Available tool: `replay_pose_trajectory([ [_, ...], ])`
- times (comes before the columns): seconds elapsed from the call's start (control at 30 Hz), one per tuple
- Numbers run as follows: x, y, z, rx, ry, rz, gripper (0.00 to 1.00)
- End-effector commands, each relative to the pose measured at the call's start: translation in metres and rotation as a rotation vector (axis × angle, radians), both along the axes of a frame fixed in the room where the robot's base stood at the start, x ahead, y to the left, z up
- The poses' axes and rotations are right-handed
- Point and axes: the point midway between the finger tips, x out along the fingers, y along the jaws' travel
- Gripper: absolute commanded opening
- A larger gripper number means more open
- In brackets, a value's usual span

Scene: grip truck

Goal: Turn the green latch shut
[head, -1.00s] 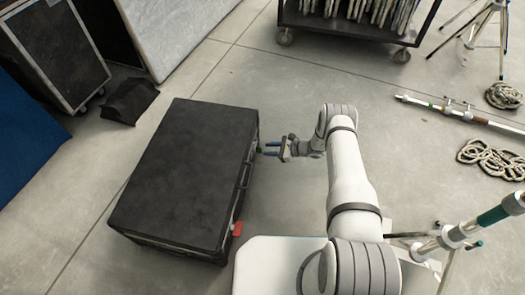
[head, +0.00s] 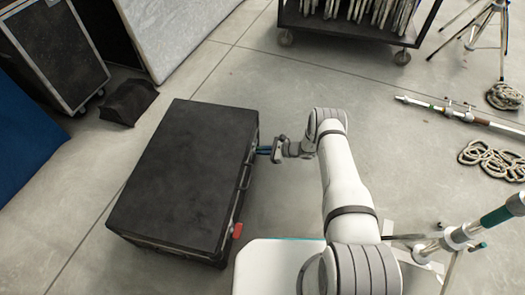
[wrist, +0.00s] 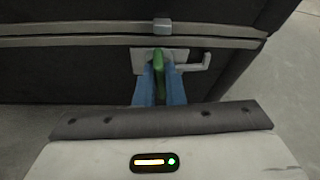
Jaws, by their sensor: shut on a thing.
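The green latch (wrist: 158,59) shows in the wrist view on a pale metal plate (wrist: 139,62) on the side of the black case. My gripper (wrist: 160,80) has its blue fingers on either side of the latch, shut on it. The latch stands roughly upright between the fingers, its lower part partly hidden by them. In the head view the black case (head: 185,175) lies flat on the floor, and my gripper (head: 264,150) reaches its right side near the far end. The latch is hidden there.
A red tag or latch (head: 237,230) shows at the case's near right corner. A grey hook-shaped bracket (wrist: 207,62) sits right of the latch. A cart (head: 355,28) stands behind; coiled ropes (head: 490,158) lie at right. Floor right of the case is mostly clear.

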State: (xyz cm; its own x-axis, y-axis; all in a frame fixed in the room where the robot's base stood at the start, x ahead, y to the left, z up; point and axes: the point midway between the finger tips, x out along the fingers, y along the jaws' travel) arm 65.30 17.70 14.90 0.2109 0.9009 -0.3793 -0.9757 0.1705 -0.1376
Motion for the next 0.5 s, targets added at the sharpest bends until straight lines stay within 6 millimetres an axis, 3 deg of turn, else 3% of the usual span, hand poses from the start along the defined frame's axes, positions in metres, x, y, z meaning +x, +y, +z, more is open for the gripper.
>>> replay_pose_trajectory([
  [0.5, -0.0015, 0.0002, -0.0002, -0.01, -0.056, 0.001, 0.0],
])
